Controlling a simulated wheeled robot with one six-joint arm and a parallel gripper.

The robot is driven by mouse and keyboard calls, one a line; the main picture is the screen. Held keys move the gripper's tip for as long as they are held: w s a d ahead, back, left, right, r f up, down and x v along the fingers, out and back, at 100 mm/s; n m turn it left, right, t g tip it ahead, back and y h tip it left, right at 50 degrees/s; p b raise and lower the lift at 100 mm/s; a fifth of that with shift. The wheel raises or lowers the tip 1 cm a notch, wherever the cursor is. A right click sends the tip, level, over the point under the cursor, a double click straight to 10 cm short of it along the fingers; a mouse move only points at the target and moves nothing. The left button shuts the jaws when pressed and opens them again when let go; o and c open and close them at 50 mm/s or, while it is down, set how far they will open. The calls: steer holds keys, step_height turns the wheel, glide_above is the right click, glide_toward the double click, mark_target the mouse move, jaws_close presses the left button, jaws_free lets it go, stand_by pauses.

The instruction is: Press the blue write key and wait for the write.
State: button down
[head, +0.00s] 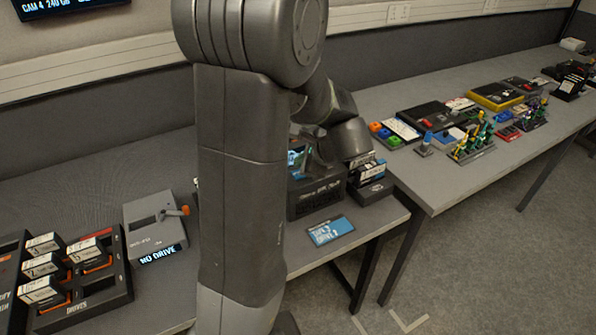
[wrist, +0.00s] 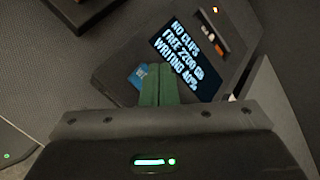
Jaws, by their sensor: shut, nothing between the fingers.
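In the head view the key is hidden and my wrist is at the unit.
A rack of cartridges (head: 369,188) stands right against the unit. A blue label card (head: 330,230) lies in front. To the left are a grey box (head: 155,222) reading "NO DRIVE" and a black drive tray (head: 122,290). The right table (head: 440,190) holds several small items.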

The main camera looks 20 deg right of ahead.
step_height(320, 180, up, 4)
steer(key=p, duration=0.3)
steer(key=shift+r, duration=0.15)
stand_by(0.5)
